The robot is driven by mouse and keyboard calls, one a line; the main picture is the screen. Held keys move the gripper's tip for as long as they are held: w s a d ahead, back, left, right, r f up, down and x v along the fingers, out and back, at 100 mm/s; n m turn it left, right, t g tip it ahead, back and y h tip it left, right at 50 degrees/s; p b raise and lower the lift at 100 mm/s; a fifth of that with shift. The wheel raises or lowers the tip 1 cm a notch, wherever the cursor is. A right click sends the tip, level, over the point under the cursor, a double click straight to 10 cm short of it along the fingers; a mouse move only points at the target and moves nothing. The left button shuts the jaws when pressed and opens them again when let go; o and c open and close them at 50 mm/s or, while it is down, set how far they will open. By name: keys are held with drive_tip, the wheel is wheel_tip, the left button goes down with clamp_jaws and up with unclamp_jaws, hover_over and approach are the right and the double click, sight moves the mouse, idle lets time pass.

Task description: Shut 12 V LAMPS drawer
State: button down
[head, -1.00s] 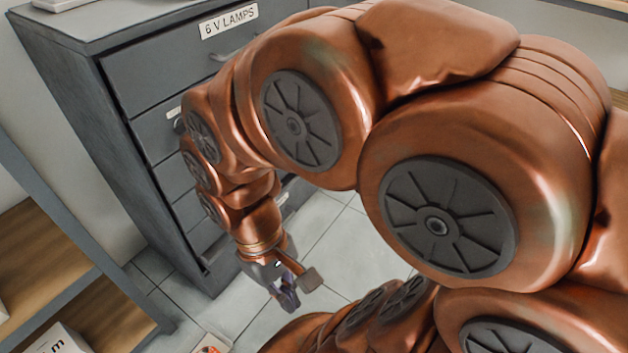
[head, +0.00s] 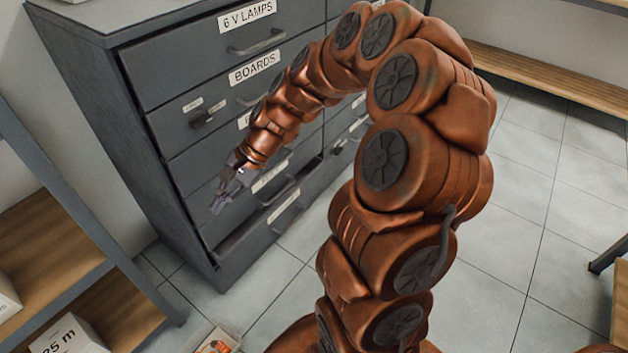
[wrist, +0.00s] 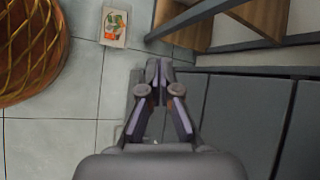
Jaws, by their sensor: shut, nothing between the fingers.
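The grey drawer cabinet (head: 190,150) stands at the left in the head view. Its lowest drawer in the left column (head: 262,232) sticks out a little, with a dark gap above its front; its white label is too small to read. I cannot read 12 V LAMPS on any label. My gripper (head: 222,200) is shut and empty, in front of the lower drawers, above the part that sticks out. In the wrist view my gripper (wrist: 158,66) points along the grey drawer fronts (wrist: 235,110). Whether it touches the cabinet I cannot tell.
A shelf with wooden boards (head: 45,235) stands at the left, with a white box (head: 68,337). A small printed packet (head: 215,343) lies on the floor. Tiled floor (head: 510,200) is clear at the right.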

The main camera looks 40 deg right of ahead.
drive_tip(key=w+d+f+m+t, duration=0.3)
drive_tip(key=w+d+f+m, duration=0.15)
drive_tip(key=d, duration=0.45)
drive_tip(key=w+d+f+m+t, duration=0.35)
drive_tip(key=w+d+m, duration=0.2)
drive_tip(key=d, duration=0.35)
drive_tip(key=s+d+f+m+t+h, duration=0.1)
drive_tip(key=d+f+m+h, duration=0.1)
drive_tip(key=d+f+m, duration=0.35)
drive_tip(key=s+d+f+m+h, duration=0.1)
drive_tip(key=d+f+m, duration=0.15)
drive_tip(key=d, duration=0.55)
drive_tip(key=m+h, duration=0.3)
drive_tip(key=m, duration=0.1)
approach(308, 181)
drive_tip(key=b+x, duration=0.1)
drive_tip(key=b, duration=0.1)
drive_tip(key=b+x, duration=0.1)
drive_tip(key=x, duration=0.1)
drive_tip(key=b+x, duration=0.2)
drive_tip(key=shift+s+f+b, duration=0.2)
drive_tip(key=shift+f+b, duration=0.1)
drive_tip(key=shift+f, duration=0.25)
drive_tip(key=shift+w+a+r, duration=0.1)
drive_tip(key=shift+w+a, duration=0.1)
drive_tip(key=shift+w, duration=0.4)
